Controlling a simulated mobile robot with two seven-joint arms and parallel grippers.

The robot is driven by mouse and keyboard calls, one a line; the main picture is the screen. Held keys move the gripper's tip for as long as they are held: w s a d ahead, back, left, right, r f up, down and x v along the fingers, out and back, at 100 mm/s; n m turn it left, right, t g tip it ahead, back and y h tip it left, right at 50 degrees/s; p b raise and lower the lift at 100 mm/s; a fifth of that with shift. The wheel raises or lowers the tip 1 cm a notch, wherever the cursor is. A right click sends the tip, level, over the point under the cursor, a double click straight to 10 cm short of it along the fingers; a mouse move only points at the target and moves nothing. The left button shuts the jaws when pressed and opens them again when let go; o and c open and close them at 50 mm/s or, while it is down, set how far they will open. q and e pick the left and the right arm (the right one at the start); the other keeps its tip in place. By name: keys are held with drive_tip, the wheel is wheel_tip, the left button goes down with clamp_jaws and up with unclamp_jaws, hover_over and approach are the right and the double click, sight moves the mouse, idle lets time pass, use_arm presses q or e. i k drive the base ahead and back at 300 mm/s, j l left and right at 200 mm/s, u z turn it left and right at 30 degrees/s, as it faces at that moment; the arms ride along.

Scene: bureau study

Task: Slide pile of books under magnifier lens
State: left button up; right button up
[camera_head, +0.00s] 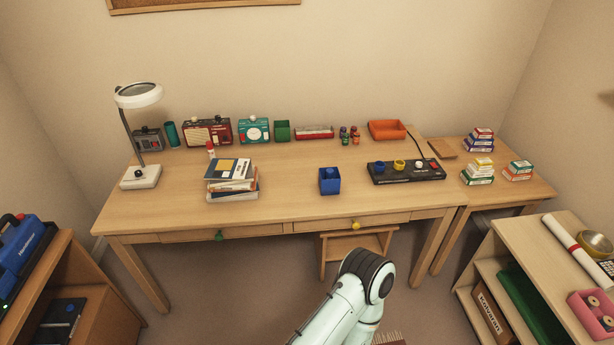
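A pile of books (232,185) stands near the front edge of the desk, left of its middle. A blue, white and yellow item lies on top of the pile. The magnifier lens (138,95) is a white ring on a bent dark arm, rising from a white base (141,177) at the desk's left end. The pile stands to the right of the base, apart from it and not under the lens. A pale arm of mine reaches in from the bottom centre, in front of the desk; its gripper cannot be made out. No other gripper is in view.
The desk (285,175) is clear between the pile and a blue box (329,181). A small red-and-white bottle (211,150) stands just behind the pile. A control box (406,172) sits right.

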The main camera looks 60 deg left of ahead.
sight(228, 178)
drive_tip(key=u, duration=2.8)
